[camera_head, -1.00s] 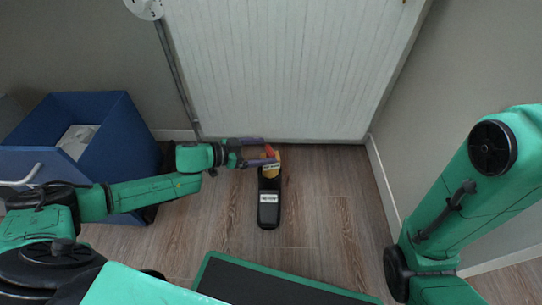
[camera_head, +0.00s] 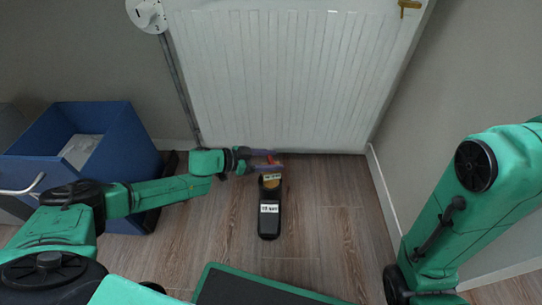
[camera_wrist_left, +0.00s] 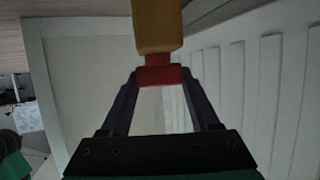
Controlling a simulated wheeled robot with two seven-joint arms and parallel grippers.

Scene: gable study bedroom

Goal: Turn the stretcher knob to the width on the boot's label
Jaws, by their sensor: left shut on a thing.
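A black boot (camera_head: 270,222) lies on the floor in front of the radiator, its toe end toward me. A white label (camera_head: 269,208) is on it, its print too small to read surely. A yellow stretcher (camera_head: 271,183) with a small pale marking sits at the boot's far end. Its red knob (camera_head: 274,160) is at the far tip. My left gripper (camera_head: 268,161) comes in from the left and is shut on the knob. In the left wrist view the fingers hold the red knob (camera_wrist_left: 160,76) below the yellow stretcher body (camera_wrist_left: 157,25). My right gripper is out of view.
A white radiator (camera_head: 280,80) stands just behind the boot. A blue open bin (camera_head: 125,140) with something pale inside is at the left. A dark, green-edged panel (camera_head: 245,290) is at the bottom. Floor (camera_head: 330,215) right of the boot is clear.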

